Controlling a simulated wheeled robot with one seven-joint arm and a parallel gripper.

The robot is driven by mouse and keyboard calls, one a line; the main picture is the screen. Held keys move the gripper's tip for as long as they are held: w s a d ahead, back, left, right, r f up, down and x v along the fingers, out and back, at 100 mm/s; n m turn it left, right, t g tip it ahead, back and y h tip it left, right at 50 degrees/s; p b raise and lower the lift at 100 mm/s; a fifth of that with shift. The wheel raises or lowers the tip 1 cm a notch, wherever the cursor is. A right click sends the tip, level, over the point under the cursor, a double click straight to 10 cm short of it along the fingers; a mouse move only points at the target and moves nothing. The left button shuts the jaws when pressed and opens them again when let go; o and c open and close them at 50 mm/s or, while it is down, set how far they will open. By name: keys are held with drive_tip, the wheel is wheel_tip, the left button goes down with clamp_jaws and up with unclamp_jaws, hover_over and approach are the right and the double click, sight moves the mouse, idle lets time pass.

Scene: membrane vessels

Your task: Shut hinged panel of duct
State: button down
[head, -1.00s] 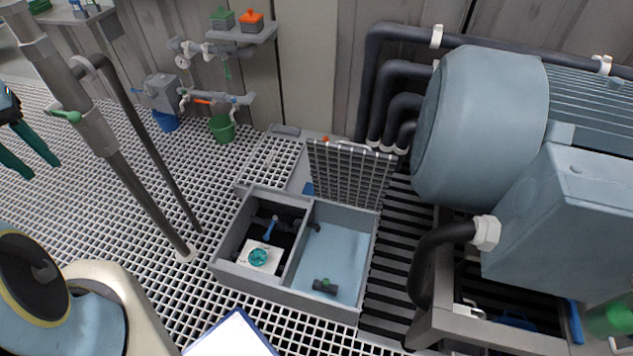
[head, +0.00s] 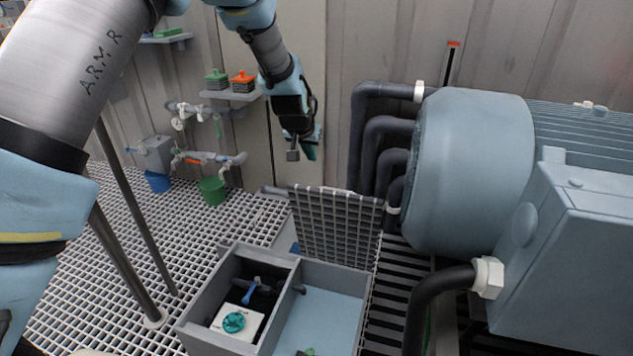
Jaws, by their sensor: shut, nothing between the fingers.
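The hinged panel (head: 335,228), a grey grid, stands raised, nearly upright, at the back edge of the duct's right compartment. The duct (head: 284,275) is a grey open box in the floor with two compartments. The left one holds a blue-handled valve (head: 250,290) and a white block with a teal knob (head: 234,322). The right one has a pale blue floor, partly cut off below. My gripper (head: 300,154) is shut and empty, above and behind the panel's upper left corner, apart from it. Its fingertips are small and partly dark in this view.
A large blue-grey vessel (head: 470,165) with dark bent pipes (head: 372,150) stands right of the panel. Wall piping (head: 205,158), a green bucket (head: 212,190) and a shelf (head: 232,96) are at the back left. A dark pole (head: 135,210) rises from the grating at left.

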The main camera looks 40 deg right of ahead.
sight(312, 189)
drive_tip(key=shift+w+d+f+p, duration=0.15)
drive_tip(key=shift+d+f+p, duration=0.05)
drive_tip(key=shift+f, duration=1.3)
drive_tip(key=shift+w+d+f+p, duration=0.1)
drive_tip(key=shift+d+f+p, duration=0.05)
drive_tip(key=shift+f, duration=1.35)
drive_tip(key=shift+w+d+f+p, duration=0.15)
drive_tip(key=shift+d+f+p, duration=0.05)
drive_tip(key=shift+f, duration=1.3)
drive_tip(key=shift+s+a+f, duration=0.1)
